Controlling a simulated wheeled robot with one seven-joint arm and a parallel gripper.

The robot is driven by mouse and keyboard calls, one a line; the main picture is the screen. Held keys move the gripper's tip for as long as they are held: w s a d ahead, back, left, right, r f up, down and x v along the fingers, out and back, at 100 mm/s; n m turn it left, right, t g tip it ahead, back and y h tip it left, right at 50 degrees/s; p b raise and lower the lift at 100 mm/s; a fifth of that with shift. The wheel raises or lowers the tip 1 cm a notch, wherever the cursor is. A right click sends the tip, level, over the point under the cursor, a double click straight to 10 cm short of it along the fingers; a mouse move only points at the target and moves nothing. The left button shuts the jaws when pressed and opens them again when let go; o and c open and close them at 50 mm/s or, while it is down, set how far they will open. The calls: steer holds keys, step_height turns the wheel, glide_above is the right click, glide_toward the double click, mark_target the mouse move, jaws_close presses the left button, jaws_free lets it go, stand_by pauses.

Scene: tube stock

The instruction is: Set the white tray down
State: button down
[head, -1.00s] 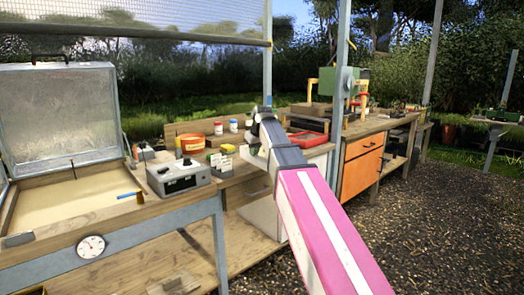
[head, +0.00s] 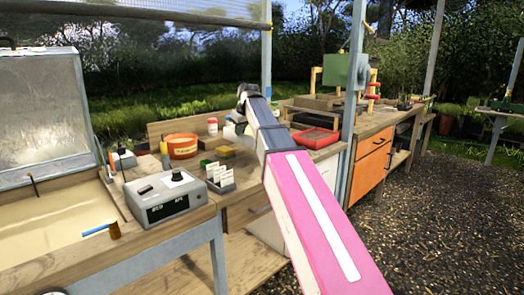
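My pink and white arm reaches forward across the middle of the head view to a dark end above the back bench. My gripper's fingers do not show, and the far part of the arm is hidden behind the nearer links. A small whitish shape (head: 230,131) shows on or just above the bench, left of the arm. It is partly covered by the arm, and I cannot tell whether it is the white tray or whether anything holds it.
A red tray (head: 315,138) lies right of the arm. An orange tub (head: 181,146), a white jar (head: 212,126), a yellow sponge (head: 225,152) and a card holder (head: 220,177) stand left of it.

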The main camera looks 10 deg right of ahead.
steer(key=w+d+f, duration=0.1)
steer(key=d+f, duration=0.1)
steer(key=d, duration=0.1)
steer(key=w+d+f, duration=0.1)
steer(key=d+f, duration=0.1)
steer(key=d, duration=0.1)
steer(key=w+d+f, duration=0.1)
steer(key=d+f, duration=0.1)
steer(key=d, duration=0.1)
steer(key=shift+w+d, duration=0.15)
steer(key=shift+f, duration=2)
steer(key=c, duration=1.6)
jaws_free()
steer(key=shift+f, duration=0.1)
steer(key=shift+c, duration=0.2)
steer(key=o, duration=0.3)
steer(key=v, duration=1.2)
